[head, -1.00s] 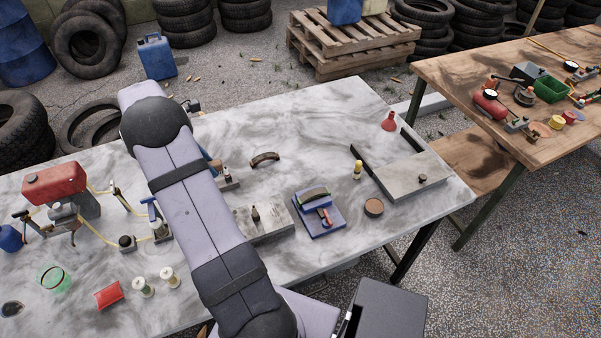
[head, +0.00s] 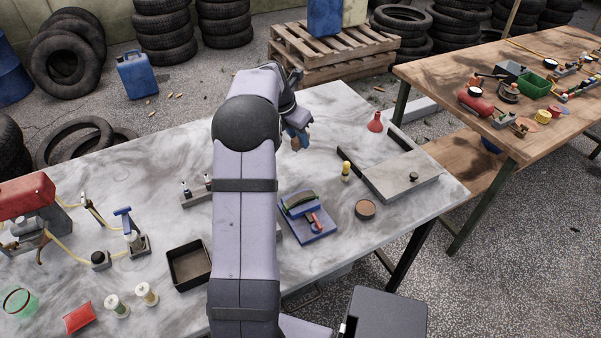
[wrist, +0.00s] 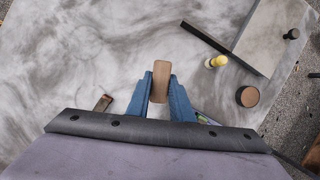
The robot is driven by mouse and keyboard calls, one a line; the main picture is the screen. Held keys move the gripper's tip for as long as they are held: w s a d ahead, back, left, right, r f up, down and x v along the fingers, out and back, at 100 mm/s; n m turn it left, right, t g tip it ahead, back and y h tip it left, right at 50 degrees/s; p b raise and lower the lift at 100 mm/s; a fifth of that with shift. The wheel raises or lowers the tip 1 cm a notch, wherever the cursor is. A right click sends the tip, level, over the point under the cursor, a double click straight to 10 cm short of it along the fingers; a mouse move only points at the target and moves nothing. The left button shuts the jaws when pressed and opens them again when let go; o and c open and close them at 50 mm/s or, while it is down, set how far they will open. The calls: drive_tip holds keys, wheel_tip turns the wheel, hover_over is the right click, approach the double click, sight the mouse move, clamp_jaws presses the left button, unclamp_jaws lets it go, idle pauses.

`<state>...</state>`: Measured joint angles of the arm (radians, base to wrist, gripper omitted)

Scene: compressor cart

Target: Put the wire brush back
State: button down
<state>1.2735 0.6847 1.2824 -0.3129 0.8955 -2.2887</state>
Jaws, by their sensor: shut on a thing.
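My gripper (wrist: 161,92) is shut on a tan wooden piece, which I take to be the wire brush (wrist: 161,80); no bristles show. In the head view my gripper (head: 297,138) is over the middle of the marbled table, and only a small tan bit of the brush (head: 296,146) shows beneath it. A blue tray (head: 322,233) with a green arched item (head: 300,201) and a red-and-grey tool lies nearer the front; in the wrist view it is mostly hidden behind my gripper. A brown-and-dark item (wrist: 103,103) lies left of my gripper.
A black bin (head: 176,279) and two spools stand at the front left. Bare table lies around the bottle.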

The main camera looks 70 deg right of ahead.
drive_tip(key=shift+f+p, duration=0.6)
drive_tip(key=shift+f, duration=4.4)
drive_tip(key=shift+f, duration=0.15)
drive_tip(key=c, duration=1.6)
unclamp_jaws()
drive_tip(key=shift+o, duration=0.2)
drive_tip(key=shift+w+a+r, duration=0.1)
drive_tip(key=shift+r, duration=0.4)
drive_tip(key=b+v, duration=0.1)
drive_tip(key=v, duration=1)
drive_tip(key=shift+a+r, duration=0.15)
drive_tip(key=shift+a, duration=0.05)
